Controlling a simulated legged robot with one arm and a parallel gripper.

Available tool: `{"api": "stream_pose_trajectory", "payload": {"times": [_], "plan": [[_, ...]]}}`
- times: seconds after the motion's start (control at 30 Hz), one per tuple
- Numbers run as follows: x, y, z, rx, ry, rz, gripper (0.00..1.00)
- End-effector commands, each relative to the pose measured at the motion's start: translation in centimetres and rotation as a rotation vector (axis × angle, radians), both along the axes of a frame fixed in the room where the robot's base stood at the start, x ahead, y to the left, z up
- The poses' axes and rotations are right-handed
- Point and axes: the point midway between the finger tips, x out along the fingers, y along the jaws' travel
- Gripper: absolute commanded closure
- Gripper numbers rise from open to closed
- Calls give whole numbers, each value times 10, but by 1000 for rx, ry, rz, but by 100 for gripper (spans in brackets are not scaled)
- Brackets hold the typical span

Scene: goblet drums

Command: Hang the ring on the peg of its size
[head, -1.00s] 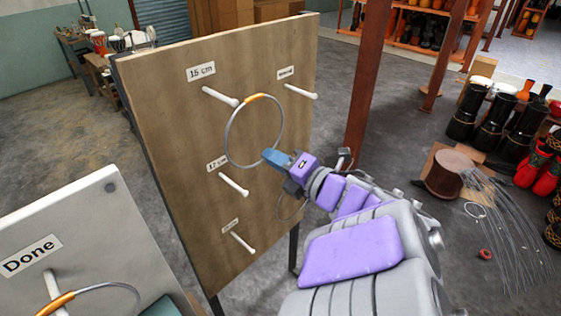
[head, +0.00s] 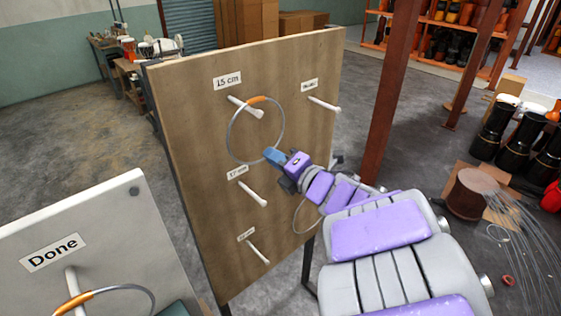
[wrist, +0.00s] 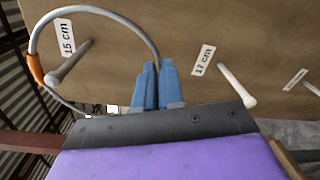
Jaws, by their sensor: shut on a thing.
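My gripper (head: 272,154) is shut on the lower right of a thin grey ring (head: 229,133) with an orange wrap at its top. The wrist view shows the blue fingertips (wrist: 156,82) pinching the ring (wrist: 120,18). The ring is in front of the wooden board (head: 200,200), around the outline of the 15 cm peg (head: 247,107). That peg's tip shows inside the ring's outline; I cannot tell whether it passes through. The 17 cm peg (head: 252,193) is below and bare. An upper right peg (head: 324,104) and lowest peg (head: 258,251) are bare, their labels unreadable.
A white panel marked Done (head: 110,215) stands at the lower left, with another orange-wrapped ring (head: 140,288) on its peg (head: 73,283). A rust-brown post (head: 385,100) rises right of the board. Drums and a wire bundle stand farther right.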

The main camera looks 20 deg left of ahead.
Motion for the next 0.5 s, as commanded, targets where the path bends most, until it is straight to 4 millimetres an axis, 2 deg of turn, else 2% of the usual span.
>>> {"api": "stream_pose_trajectory", "payload": {"times": [0.5], "plan": [[17,34,0,3,0,3,100]]}}
